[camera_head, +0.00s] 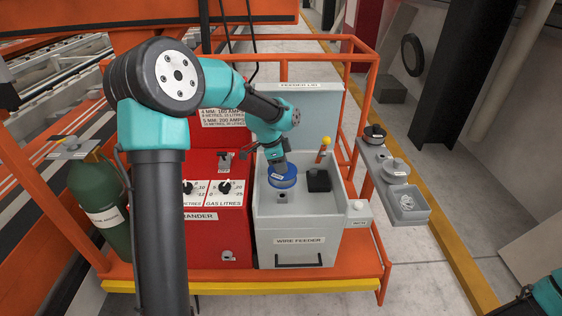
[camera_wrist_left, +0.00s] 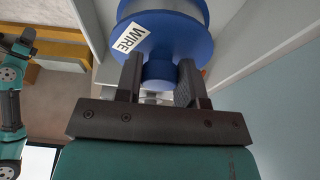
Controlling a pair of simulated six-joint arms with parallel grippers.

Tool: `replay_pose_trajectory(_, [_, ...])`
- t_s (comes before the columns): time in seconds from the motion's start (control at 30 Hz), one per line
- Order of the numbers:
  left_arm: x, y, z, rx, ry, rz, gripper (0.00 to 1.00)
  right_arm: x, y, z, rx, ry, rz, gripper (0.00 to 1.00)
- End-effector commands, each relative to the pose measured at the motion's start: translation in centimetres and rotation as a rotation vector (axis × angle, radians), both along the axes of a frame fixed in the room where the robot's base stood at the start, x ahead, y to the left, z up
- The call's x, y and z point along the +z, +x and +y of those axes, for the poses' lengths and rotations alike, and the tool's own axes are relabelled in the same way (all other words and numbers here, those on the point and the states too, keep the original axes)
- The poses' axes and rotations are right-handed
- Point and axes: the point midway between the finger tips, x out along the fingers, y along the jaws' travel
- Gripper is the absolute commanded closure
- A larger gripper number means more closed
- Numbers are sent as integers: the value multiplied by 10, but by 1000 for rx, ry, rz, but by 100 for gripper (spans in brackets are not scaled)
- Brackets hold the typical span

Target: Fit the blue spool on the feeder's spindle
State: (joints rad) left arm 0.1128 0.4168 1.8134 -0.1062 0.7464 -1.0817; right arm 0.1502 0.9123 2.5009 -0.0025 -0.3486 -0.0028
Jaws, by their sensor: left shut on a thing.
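The blue spool (camera_head: 283,181) is in my left gripper (camera_head: 281,165), inside the open grey wire feeder (camera_head: 335,215). The left wrist view shows the spool (camera_wrist_left: 163,45) with its "WIRE" label, and my left gripper (camera_wrist_left: 158,82) is shut on the knob at its middle. The fingers stand on both sides of the knob. What lies under the spool is hidden. Only a piece of my right arm shows, not its gripper.
The feeder's raised lid (camera_head: 315,105) is at the back. A red control box (camera_head: 218,225) is at left. A shelf with grey parts (camera_head: 398,170) is at right.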

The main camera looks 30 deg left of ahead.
Motion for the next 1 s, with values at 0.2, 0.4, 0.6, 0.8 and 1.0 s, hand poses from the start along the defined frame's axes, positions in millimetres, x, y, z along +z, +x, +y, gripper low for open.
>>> replay_pose_trajectory(0.2, [-16,0,0,1,0,0,93,0,0,0,0,0,0,57])
replay_pose_trajectory(0.4, [-31,0,1,1,0,0,93,0,0,0,0,0,0,57])
replay_pose_trajectory(0.6, [-42,0,0,0,1,-1,93,0,0,0,0,0,0,57])
replay_pose_trajectory(0.8, [-45,0,0,0,1,-1,93,0,0,0,0,0,0,57])
replay_pose_trajectory(1.0, [-44,0,0,0,1,-1,93,0,0,0,0,0,0,57])
